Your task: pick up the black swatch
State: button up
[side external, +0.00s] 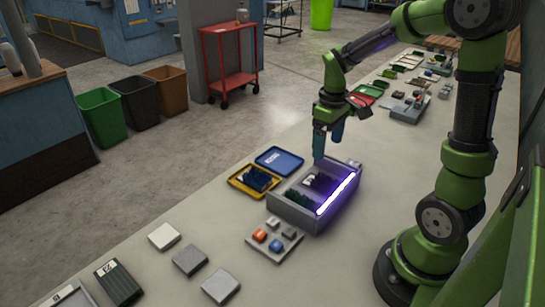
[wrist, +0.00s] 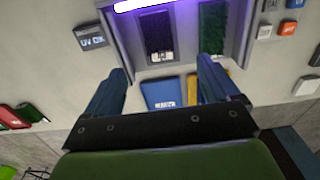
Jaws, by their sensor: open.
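The black swatch (wrist: 158,33) lies inside a grey open box with a glowing strip, with a small white label at its end. In the side view the black swatch (side external: 322,182) is in the far part of the box (side external: 291,214). A green swatch (wrist: 213,28) lies beside it, past a divider. My gripper (side external: 328,143) is above the far edge of the box, pointing down. In the wrist view my gripper (wrist: 162,66) has its two blue fingers apart with nothing between them; the swatch is beyond the tips.
A blue tray (side external: 280,160) and a yellow tray (side external: 239,181) holding a dark piece stand left of the box. A button panel (side external: 261,248) sits in front. A "UV OK" block (wrist: 91,38) is beside the box. Several loose tiles lie on the near table.

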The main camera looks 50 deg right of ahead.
send_over(325, 180)
jog(key=f, duration=0.7)
jog(key=shift+w+a, duration=0.15)
jog(key=shift+a, duration=0.15)
jog(key=shift+s+d+f, duration=0.1)
jog(key=shift+f, duration=1.25)
jog(key=shift+s+d+f, duration=0.1)
jog(key=shift+f, duration=1.25)
jog(key=shift+c, duration=0.3)
